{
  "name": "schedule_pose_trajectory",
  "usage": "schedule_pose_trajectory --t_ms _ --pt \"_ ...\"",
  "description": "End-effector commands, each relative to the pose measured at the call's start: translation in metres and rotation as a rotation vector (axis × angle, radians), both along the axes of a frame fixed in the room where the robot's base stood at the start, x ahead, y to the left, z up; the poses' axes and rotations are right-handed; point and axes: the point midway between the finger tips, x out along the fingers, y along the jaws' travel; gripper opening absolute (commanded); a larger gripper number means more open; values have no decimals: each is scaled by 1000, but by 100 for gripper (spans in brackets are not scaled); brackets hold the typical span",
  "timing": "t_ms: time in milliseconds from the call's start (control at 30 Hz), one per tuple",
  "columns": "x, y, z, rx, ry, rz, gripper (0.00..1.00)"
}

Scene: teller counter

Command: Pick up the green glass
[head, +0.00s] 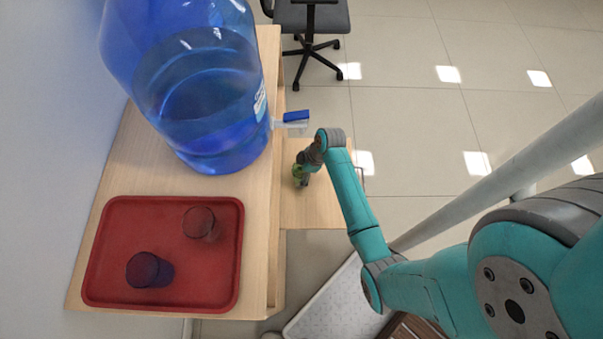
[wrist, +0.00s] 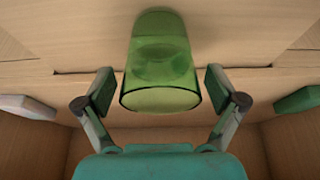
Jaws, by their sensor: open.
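The green glass (wrist: 160,60) is see-through and sits between the two fingers of my gripper (wrist: 160,92) in the wrist view. A gap shows between each finger and the glass, so my gripper is open around it and not touching. In the head view the green glass (head: 299,173) is a small green patch on the lower wooden shelf, mostly hidden by my gripper (head: 303,178) and wrist above it.
A red tray (head: 165,297) on the counter (head: 262,200) holds a dark blue glass (head: 148,270) and a clear glass (head: 200,223). A large blue water jug (head: 200,90) with a tap (head: 296,118) stands behind. An office chair (head: 312,18) is on the floor.

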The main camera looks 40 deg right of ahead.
Motion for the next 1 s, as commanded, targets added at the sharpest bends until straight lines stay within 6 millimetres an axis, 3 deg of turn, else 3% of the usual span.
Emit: schedule_pose_trajectory --t_ms 133,367,667,733,767,1000 --pt "3 3 -10 0 0 0 94" --pt "3 3 -11 -1 -1 0 94" --pt "3 3 -11 -1 -1 0 22" --pt "3 3 -11 -1 -1 0 18" --pt "3 3 -11 0 -1 0 11" --pt "3 3 -10 0 -1 0 11"
